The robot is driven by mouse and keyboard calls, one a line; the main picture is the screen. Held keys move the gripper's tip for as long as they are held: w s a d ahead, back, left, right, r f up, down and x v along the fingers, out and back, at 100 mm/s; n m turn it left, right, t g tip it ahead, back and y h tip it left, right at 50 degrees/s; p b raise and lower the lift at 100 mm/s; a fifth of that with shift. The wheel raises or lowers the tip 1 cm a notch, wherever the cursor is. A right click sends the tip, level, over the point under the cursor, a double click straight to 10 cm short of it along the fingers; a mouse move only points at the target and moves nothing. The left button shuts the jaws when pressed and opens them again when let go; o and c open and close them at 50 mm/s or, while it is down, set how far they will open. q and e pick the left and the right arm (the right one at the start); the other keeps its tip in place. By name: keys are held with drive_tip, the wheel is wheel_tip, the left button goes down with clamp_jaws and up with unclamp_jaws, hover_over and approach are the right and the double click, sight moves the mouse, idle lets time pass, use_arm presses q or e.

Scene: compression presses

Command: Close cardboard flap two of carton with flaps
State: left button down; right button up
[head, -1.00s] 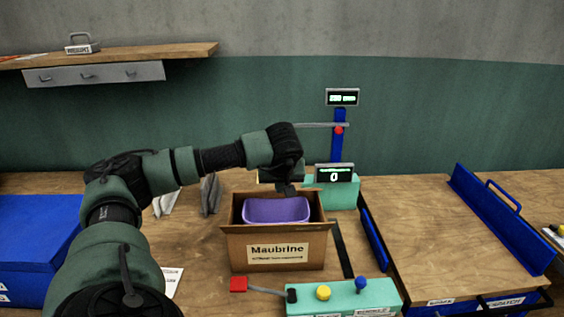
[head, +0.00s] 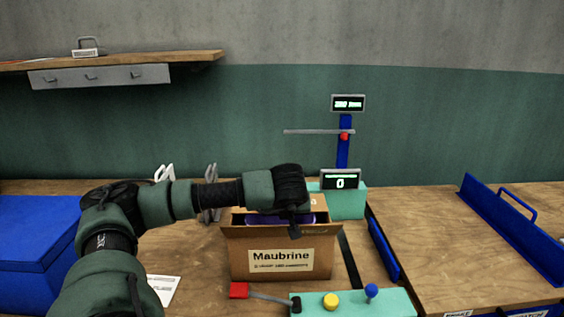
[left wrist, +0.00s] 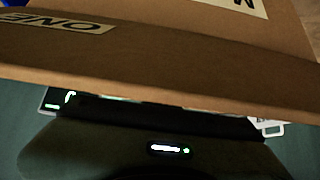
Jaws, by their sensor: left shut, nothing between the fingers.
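The brown carton (head: 288,268) labelled "Maubrine" stands upright on the bench with a purple thing (head: 309,219) inside. A cardboard panel (head: 316,203) shows behind the opening, partly hidden by my arm. My left gripper (head: 295,233) is shut and empty, pointing down over the carton's opening close to the front edge; I cannot tell whether it touches cardboard. In the left wrist view a flap (left wrist: 150,58) with an upside-down label reading "ONE" crosses the picture. I cannot read a label for flap two. My right gripper is not in view.
A green control box (head: 350,303) with a red-ended lever, yellow knob and blue knob stands in front. A blue post (head: 344,150) with displays stands behind.

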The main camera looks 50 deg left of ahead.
use_arm(q)
drive_tip(key=shift+s+d+f, duration=0.15)
drive_tip(key=shift+s+f, duration=0.05)
drive_tip(key=shift+f, duration=0.5)
